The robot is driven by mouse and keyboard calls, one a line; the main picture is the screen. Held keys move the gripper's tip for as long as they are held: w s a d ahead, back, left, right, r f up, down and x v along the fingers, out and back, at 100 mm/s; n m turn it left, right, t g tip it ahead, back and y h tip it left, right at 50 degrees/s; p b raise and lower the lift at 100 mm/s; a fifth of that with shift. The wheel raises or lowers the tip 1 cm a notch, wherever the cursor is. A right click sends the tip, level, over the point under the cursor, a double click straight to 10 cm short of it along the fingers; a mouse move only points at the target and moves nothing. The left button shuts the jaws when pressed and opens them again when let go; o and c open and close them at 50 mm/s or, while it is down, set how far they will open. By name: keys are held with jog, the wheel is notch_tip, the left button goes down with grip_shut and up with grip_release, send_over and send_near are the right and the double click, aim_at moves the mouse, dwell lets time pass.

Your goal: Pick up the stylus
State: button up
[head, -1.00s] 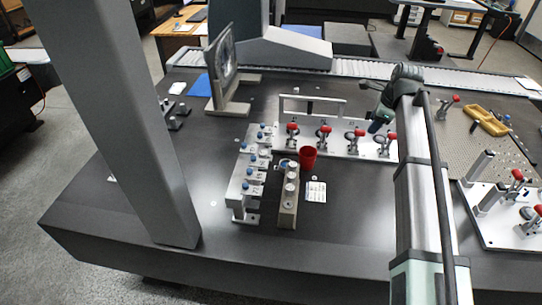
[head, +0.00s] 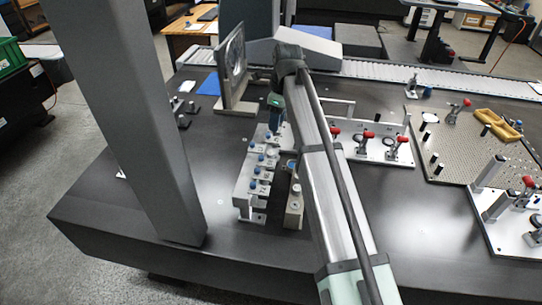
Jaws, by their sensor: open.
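A pale metal rack (head: 243,199) stands on the dark table, left of my arm. Several small blue-topped pieces (head: 257,169) sit along it. They may be styli, but they are too small to tell for sure, and no single one stands out. My gripper (head: 273,126) is open and points down at the far end of the rack. Its fingers are small and partly lost against the rack, so I cannot tell whether they touch a blue-topped piece. Nothing shows held in it.
A narrow block (head: 294,208) stands close right of the rack, partly behind my arm. A plate with red-handled clamps (head: 378,150) lies to the right. An upright framed panel (head: 234,66) stands behind left. A thick grey column (head: 140,130) rises at left; the front table is clear.

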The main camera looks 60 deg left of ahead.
send_over(271, 152)
jog(key=f, duration=0.8)
jog(key=shift+w+d, duration=0.4)
jog(key=shift+s+a+f, duration=0.15)
jog(key=shift+s+f, duration=0.05)
jog(key=shift+f, duration=1.1)
jog(key=shift+s+a+f, duration=0.1)
jog(key=shift+s+f, duration=0.1)
jog(key=shift+f, duration=1.05)
jog(key=shift+c, duration=0.2)
jog(key=c, duration=0.8)
jog(key=shift+o, duration=0.2)
jog(key=shift+r, duration=0.15)
